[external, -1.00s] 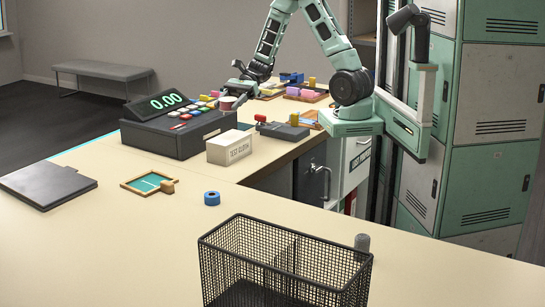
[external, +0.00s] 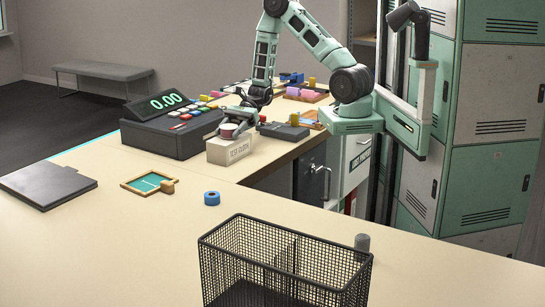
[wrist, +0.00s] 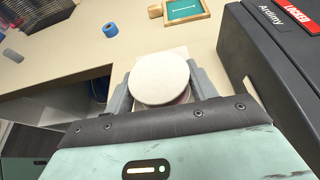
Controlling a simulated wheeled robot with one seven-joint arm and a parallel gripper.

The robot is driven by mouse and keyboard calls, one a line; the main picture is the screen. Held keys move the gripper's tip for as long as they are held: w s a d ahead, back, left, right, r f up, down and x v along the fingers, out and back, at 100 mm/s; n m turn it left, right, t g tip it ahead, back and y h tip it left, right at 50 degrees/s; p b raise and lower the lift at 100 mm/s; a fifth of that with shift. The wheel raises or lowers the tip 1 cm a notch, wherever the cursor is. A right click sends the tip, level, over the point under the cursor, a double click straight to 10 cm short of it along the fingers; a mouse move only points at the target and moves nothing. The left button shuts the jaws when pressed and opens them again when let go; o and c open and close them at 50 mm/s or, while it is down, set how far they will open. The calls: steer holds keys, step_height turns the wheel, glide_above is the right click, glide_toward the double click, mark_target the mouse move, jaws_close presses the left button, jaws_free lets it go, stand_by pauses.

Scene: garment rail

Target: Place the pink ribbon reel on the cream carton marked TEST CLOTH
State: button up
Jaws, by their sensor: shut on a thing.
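The cream carton (external: 231,152) stands on the counter beside the cash register, with dark lettering on its front that is too small to read surely. My gripper (external: 236,126) is over it, pointing down. It is shut on the pink ribbon reel (external: 228,131), which sits at the level of the carton's top. In the wrist view the reel's pale round face (wrist: 160,79) lies between my two fingers, with part of the carton's top (wrist: 165,54) behind it. I cannot tell whether the reel touches the carton.
The black cash register (external: 165,137) stands close on the left of the carton. A dark flat item (external: 284,131) lies to the right. A blue tape roll (external: 212,198), a small framed board (external: 148,183) and a wire basket (external: 285,262) are nearer the camera. The counter around the tape roll is clear.

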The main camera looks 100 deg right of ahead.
steer(key=shift+f, duration=0.15)
steer(key=o, duration=1)
